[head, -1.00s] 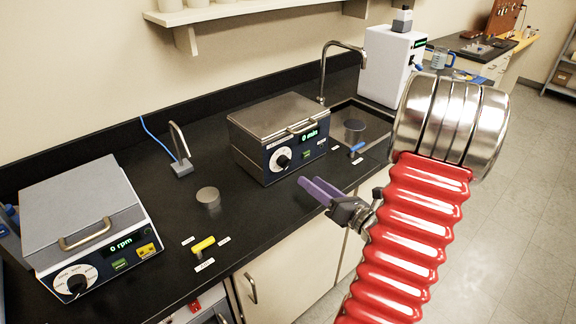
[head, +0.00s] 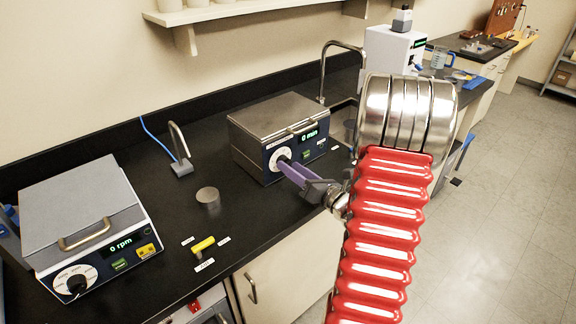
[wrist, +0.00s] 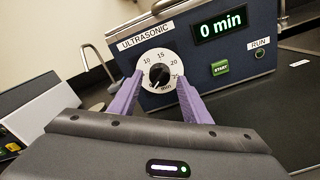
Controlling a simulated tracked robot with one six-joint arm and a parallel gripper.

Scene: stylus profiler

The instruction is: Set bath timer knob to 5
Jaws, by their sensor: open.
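The ultrasonic bath (head: 290,130) is a steel-topped box with a dark blue front, standing on the black bench. Its timer knob (wrist: 159,75) is black on a white dial (wrist: 146,70) marked with minutes; 10, 15 and 20 are readable in the wrist view. The display (wrist: 220,25) reads "0 min". My gripper (head: 284,167) has purple fingers and is in front of the dial. In the wrist view the open fingers (wrist: 158,92) stand on either side of the knob, apart from it as far as I can tell. The lower dial marks are partly hidden.
A green START button (wrist: 220,68) and a RUN light (wrist: 259,53) are right of the dial. A shaker (head: 90,220) reading "0 rpm" stands at the left. A yellow valve handle (head: 203,244), a round cap (head: 208,197) and a tap (head: 180,150) are on the bench.

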